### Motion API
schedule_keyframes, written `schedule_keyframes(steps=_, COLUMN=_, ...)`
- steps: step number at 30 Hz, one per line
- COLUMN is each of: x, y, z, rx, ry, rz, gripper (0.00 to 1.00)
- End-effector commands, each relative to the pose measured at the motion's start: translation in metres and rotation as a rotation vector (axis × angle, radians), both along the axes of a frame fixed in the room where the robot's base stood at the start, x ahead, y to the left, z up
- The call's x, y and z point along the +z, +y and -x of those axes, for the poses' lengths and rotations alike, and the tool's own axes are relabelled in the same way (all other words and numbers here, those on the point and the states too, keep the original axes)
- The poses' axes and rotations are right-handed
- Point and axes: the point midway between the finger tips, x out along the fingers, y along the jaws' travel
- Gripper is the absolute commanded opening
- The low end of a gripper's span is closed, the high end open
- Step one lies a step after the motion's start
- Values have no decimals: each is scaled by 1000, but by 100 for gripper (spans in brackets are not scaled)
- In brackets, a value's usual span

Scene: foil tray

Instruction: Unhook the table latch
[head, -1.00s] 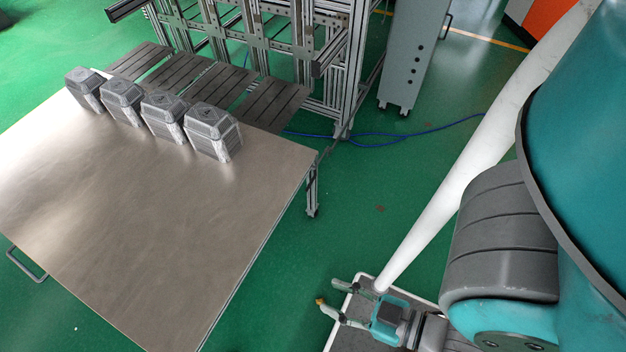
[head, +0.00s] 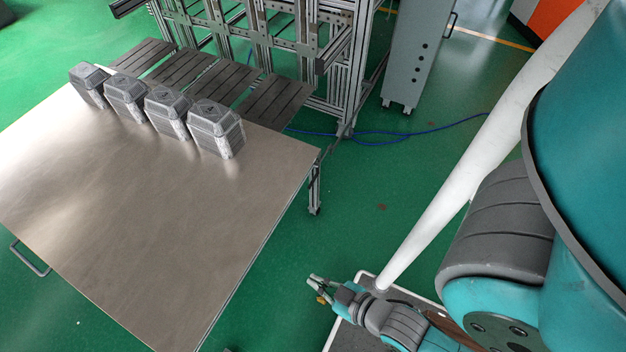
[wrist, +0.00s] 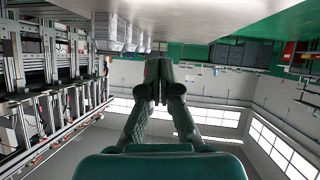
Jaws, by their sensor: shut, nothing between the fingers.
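The table (head: 130,220) has a flat metal top, and its right corner is near the rack. A thin dark bar (head: 331,146) shows between that corner and the rack; I cannot tell if it is the latch. My gripper (head: 316,287) is low, right of the table's near right edge and apart from it. In the wrist view my gripper (wrist: 163,72) has its fingers together and holds nothing. The tabletop (wrist: 200,12) shows along the top of that view, which looks upside down.
Several grey foil-like containers (head: 215,130) stand in a row along the table's back edge. A metal-profile rack (head: 330,85) with slatted shelves stands behind. A grey cabinet (head: 415,55) and a blue cable (head: 400,133) are farther right. Green floor (head: 350,220) between table and robot is clear.

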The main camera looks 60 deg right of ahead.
Motion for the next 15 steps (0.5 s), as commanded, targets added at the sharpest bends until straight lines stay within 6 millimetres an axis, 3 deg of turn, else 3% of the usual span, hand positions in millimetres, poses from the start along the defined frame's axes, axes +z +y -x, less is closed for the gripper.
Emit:
schedule_keyframes(steps=6, x=-48, y=-25, z=-37, rx=-45, ry=114, rz=27, gripper=0)
schedule_keyframes(steps=15, x=-100, y=-67, z=-83, rx=-78, ry=277, rz=45, gripper=0)
